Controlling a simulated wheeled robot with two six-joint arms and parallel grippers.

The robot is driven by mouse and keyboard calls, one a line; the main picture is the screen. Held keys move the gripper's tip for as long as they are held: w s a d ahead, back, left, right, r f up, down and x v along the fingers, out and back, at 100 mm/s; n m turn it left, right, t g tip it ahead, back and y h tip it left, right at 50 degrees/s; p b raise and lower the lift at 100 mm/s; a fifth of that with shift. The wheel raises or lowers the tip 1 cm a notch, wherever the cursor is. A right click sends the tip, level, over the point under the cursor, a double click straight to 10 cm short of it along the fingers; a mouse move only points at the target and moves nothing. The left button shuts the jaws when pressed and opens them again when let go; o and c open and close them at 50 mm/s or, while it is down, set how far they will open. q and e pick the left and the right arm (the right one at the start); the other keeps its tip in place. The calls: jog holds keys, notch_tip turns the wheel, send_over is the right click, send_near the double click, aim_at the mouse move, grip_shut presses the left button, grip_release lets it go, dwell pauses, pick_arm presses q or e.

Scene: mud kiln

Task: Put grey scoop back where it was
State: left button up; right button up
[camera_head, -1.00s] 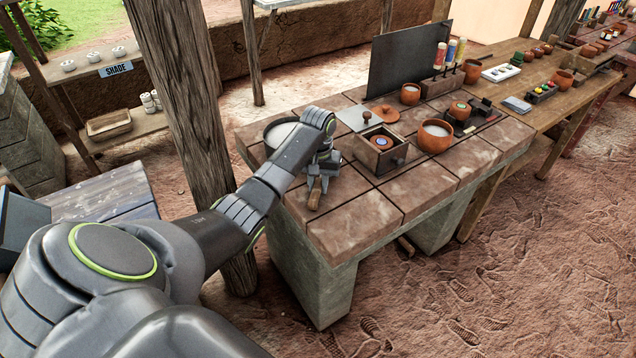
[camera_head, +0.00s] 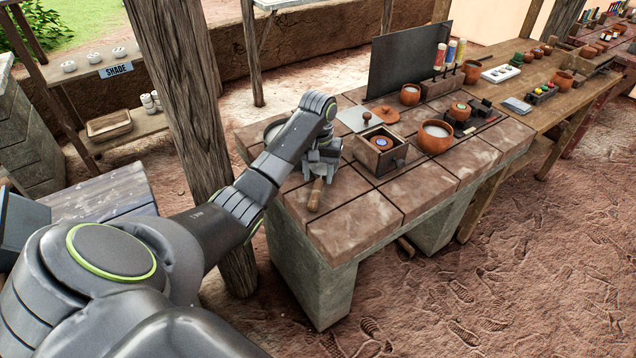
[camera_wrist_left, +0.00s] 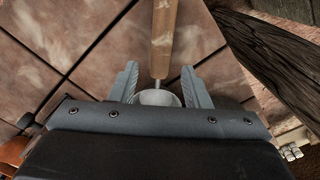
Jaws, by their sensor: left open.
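The grey scoop has a wooden handle (camera_head: 316,194) that lies on the brick-topped table (camera_head: 352,222) near its left front edge. In the left wrist view the handle (camera_wrist_left: 164,40) runs up the picture, and a thin shaft joins it to a pale grey bowl (camera_wrist_left: 158,98). My left gripper (camera_head: 319,180) is open just above the scoop. In the wrist view its two fingers (camera_wrist_left: 159,78) stand apart on either side of the shaft and bowl, with clear gaps. The gripper body hides the bowl's lower part. My right gripper is not in view.
A round pot with pale contents (camera_head: 272,131) stands behind my left arm, partly hidden. A wooden box (camera_head: 381,152) stands right of the gripper, with a clay bowl of white material (camera_head: 435,137) beyond. A wooden post (camera_head: 178,95) rises left of the table. The front bricks are clear.

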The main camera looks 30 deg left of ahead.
aim_at(318, 183)
pick_arm(q)
notch_tip(318, 183, up, 8)
jog(key=p, duration=0.4)
dwell(0.5)
